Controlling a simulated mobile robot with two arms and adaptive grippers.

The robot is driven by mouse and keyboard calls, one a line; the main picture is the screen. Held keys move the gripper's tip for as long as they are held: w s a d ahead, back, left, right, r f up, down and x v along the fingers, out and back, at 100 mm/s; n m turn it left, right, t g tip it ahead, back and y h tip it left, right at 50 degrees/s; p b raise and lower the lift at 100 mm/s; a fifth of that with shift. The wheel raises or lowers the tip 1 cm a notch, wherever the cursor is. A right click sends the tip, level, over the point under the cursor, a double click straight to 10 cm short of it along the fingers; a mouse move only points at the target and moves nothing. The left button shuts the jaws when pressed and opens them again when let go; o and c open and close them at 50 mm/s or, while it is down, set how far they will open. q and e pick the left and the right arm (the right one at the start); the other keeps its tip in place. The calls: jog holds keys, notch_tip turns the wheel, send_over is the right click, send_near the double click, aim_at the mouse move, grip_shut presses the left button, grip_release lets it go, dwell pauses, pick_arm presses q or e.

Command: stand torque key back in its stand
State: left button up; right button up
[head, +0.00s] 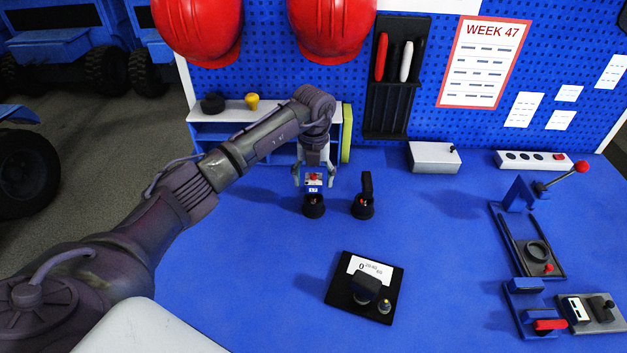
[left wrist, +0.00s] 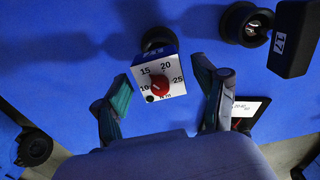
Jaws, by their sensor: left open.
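A key with a white dial face and small red knob (left wrist: 159,82) shows between my left fingers in the left wrist view. In the head view its head (head: 314,181) is above a round black stand (head: 314,207), which also shows behind it in the left wrist view (left wrist: 156,38). I cannot tell whether it is fully seated. My left gripper (head: 314,184) is open, its fingers on either side of the key's head with gaps. A second black key (head: 366,184), marked 17 in the left wrist view (left wrist: 290,42), is upright at another round stand (head: 363,209). My right gripper is not in view.
A black plate (head: 341,303) with a white label and a dark block is nearer me. Lever fixtures (head: 520,243) stand at the right, a white box (head: 433,158) and power strip (head: 534,160) at the back. The blue tabletop between is clear.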

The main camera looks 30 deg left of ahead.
pick_arm(q)
notch_tip(320, 180, up, 11)
jog(key=b, duration=0.1)
jog(key=shift+r+b, duration=0.2)
jog(key=shift+b, duration=0.1)
dwell(0.4)
